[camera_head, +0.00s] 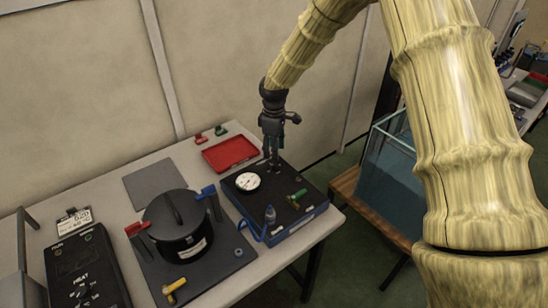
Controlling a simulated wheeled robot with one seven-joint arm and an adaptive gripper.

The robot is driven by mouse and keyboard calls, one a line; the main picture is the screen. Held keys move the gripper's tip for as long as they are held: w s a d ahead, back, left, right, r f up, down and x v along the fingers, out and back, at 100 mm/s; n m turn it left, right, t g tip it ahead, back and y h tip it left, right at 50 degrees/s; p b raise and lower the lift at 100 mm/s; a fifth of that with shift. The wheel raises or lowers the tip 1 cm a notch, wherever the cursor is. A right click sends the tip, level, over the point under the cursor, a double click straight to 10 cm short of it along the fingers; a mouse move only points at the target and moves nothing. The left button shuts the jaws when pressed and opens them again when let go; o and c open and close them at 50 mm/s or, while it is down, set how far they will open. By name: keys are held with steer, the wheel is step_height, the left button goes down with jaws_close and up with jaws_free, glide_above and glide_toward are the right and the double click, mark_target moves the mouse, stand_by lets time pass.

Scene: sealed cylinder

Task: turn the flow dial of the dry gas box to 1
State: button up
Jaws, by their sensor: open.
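The dry gas box (306,217) is a low box with a black top and blue sides, at the right end of the table. Its top carries a round white gauge (248,181), a green handle (297,194) and a small bluish fitting (270,214) near the front. My gripper (272,162) points down over the back part of the box, right of the gauge. Its fingers are open. The flow dial cannot be made out; the fingers cover the spot below them. Whether they touch anything cannot be told.
A black lidded pot (180,226) with red and blue clamps stands left of the box. A yellow handle (174,287) lies before it. A red tray (230,153) sits behind the box. A black heater unit (84,268) is far left. A glass tank (388,183) stands to the right.

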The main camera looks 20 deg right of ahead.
mark_target(274, 164)
steer(key=shift+r, duration=2.65)
